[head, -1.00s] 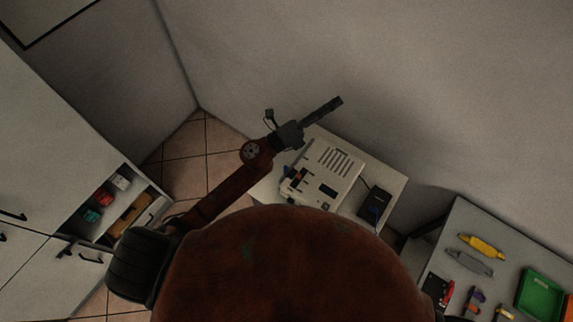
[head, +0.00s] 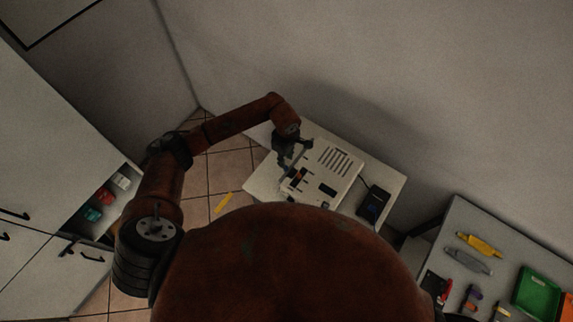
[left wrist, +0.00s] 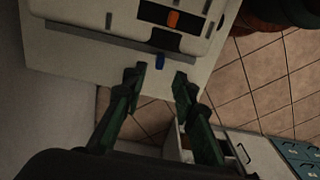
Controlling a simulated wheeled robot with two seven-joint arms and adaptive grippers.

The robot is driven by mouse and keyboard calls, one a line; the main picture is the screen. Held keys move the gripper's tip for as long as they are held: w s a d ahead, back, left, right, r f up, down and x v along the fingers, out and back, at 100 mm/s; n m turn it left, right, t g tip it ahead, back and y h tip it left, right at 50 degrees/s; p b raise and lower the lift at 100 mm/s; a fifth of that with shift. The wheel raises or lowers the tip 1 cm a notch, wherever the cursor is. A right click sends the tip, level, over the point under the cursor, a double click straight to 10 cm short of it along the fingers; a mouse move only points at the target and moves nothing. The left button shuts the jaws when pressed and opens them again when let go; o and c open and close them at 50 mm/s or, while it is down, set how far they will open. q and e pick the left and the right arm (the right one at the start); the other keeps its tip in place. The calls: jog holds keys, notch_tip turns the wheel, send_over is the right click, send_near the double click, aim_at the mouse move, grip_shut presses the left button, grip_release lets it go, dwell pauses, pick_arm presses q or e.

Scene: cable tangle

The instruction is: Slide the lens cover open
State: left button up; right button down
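A white box-shaped device (head: 345,165) with a slatted vent stands on a small white table (head: 392,179). My left gripper (head: 284,166) is above its left side, pointing down. In the left wrist view my left gripper (left wrist: 159,78) has its two green fingers apart with nothing between them. A small blue tab (left wrist: 159,61) sticks out at the device's edge, just beyond and between the fingertips. An orange tab (left wrist: 173,19) sits in a dark recess on the device. I cannot tell for certain which part is the lens cover. My right gripper is not in view.
A black box (head: 373,203) with a cable lies on the table right of the device. A grey bench (head: 500,225) at right holds tools and a green tray (head: 538,293). An open drawer (head: 72,225) is at left. A yellow strip (head: 223,203) lies on the floor.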

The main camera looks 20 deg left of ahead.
aim_at(286, 172)
pick_arm(q)
notch_tip(286, 172, down, 6)
jog(key=shift+d+r+p, duration=0.1)
jog(key=shift+r+p, duration=0.05)
jog(key=shift+p, duration=0.4)
jog(key=shift+c, duration=0.3)
grip_shut()
